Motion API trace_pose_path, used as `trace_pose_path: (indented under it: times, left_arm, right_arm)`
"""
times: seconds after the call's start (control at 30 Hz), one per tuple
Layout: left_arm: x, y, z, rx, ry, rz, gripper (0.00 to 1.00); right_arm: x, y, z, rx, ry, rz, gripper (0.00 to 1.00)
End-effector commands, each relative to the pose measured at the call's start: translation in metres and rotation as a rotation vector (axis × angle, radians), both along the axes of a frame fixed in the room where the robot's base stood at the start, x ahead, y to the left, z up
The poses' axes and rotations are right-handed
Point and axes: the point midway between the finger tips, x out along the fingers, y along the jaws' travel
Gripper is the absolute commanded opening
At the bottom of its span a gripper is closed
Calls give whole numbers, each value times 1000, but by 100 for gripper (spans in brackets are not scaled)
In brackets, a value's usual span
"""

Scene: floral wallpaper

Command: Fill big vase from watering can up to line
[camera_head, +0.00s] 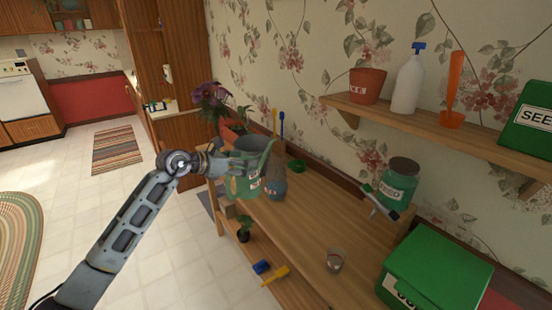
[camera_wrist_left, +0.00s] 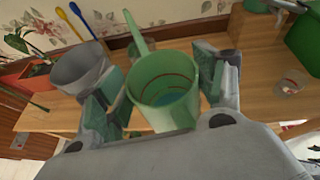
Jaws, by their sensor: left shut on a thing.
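My left gripper (camera_head: 215,165) is shut on the green watering can (camera_head: 243,187), at the near left end of the wooden table. In the left wrist view the fingers (camera_wrist_left: 155,95) lie on both sides of the can (camera_wrist_left: 165,110). Its spout points up and away in that view. Inside, a reddish line runs round the wall, with bluish water below it. A grey vase (camera_head: 276,186) stands close beside the can, partly hidden by it; its open rim also shows in the left wrist view (camera_wrist_left: 80,70). No water stream is visible. My right gripper is not in view.
A potted purple plant (camera_head: 210,97) stands behind the vase. A green jar (camera_head: 400,180), a small glass (camera_head: 334,260) and a green box (camera_head: 435,265) are on the right. The table's middle is bare. A wall shelf (camera_head: 430,125) holds a red pot and spray bottle.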

Motion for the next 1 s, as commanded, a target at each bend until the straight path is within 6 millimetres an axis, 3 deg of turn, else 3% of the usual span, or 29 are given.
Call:
trace_pose_path:
  times: [0.2, 0.43, 1.0]
  left_arm:
    - [0, 0, 15, -1, -2, 0, 5]
    - [0, 0, 16, -1, -1, 0, 5]
    - [1, 1, 16, -2, -1, -23, 5]
  right_arm:
    - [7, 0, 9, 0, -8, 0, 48]
    - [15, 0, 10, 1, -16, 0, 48]
    - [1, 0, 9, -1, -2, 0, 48]
